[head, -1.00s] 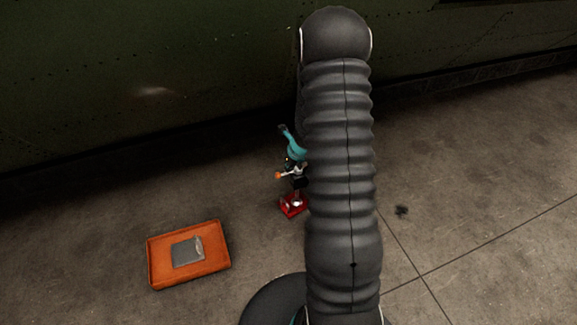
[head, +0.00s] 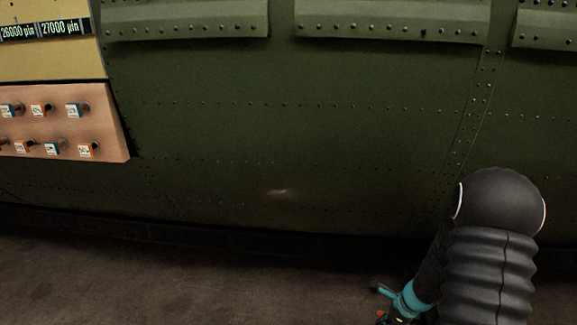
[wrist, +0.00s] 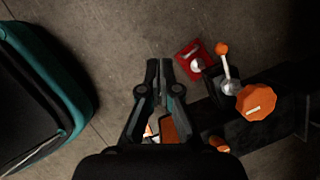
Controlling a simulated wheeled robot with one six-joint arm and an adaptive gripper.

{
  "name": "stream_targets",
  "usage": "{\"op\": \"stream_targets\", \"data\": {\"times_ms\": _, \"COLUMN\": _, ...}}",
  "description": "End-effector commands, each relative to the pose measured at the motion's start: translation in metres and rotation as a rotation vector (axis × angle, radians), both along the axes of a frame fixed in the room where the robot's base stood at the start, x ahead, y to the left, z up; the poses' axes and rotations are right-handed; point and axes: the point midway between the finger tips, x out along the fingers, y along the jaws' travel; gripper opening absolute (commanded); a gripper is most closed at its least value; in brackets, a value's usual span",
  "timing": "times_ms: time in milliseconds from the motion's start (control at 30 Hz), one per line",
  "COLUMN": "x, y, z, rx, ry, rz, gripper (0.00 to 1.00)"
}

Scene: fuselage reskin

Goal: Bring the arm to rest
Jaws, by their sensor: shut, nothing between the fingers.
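My gripper (wrist: 160,68) points down in the wrist view, its two black fingers together with nothing between them. In the head view my arm stands folded at the lower right, a dark ribbed sleeve in front. Its teal wrist part shows beside the sleeve at the bottom edge, and the fingertips are not visible there. In the wrist view the concrete floor (wrist: 130,30) lies below the fingers, and the gripper touches nothing that I can see.
The green riveted fuselage (head: 300,130) fills the head view. A tan panel (head: 60,140) with several labelled fasteners is at left. In the wrist view, a red item (wrist: 186,68) and an orange-knobbed lever (wrist: 228,68) are right of the fingers. A teal-edged dark body (wrist: 60,75) is at left.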

Motion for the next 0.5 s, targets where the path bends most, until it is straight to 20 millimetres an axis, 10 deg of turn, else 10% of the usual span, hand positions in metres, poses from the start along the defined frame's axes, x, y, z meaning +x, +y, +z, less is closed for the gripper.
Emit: {"op": "stream_targets", "data": {"times_ms": 500, "x": -0.083, "y": 0.063, "z": 0.137, "rx": -0.176, "ry": -0.179, "rz": 1.063, "gripper": 0.0}}
